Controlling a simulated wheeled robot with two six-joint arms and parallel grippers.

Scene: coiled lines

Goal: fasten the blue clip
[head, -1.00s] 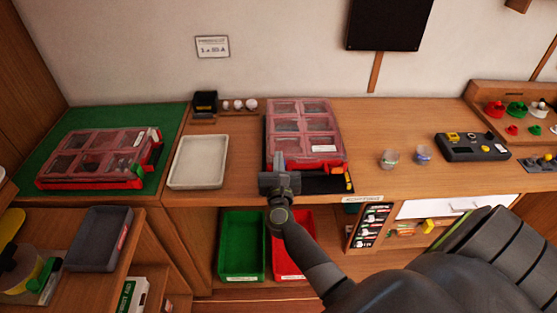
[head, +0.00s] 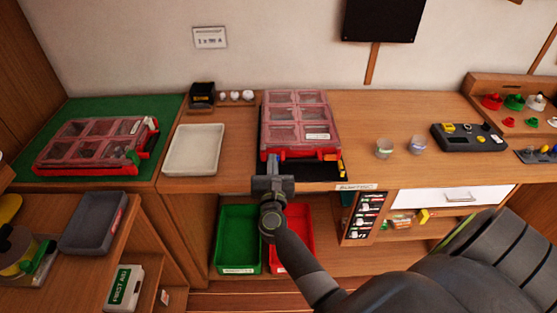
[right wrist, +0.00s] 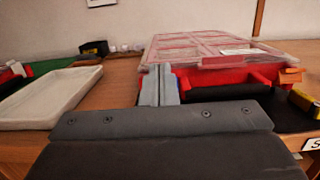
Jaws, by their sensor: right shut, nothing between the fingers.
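A red case (head: 300,154) with a clear pinkish lid (head: 297,94) stands on a black mat (head: 322,170) at the middle of the bench. The lid looks down on the base. My right gripper (head: 273,162) is shut and empty at the case's front left corner; in the right wrist view its fingers (right wrist: 160,82) stand before the red front. A small bluish patch shows by the fingertips; I cannot make out the blue clip or how it sits. An orange clip (right wrist: 291,75) shows at the front right. My left gripper is not in view.
A white tray (head: 194,150) lies left of the case, and a second red case (head: 92,145) sits on a green mat (head: 165,110). Two small cups stand right, the nearer one (head: 384,149) first. Green (head: 238,240) and red (head: 300,238) bins are below.

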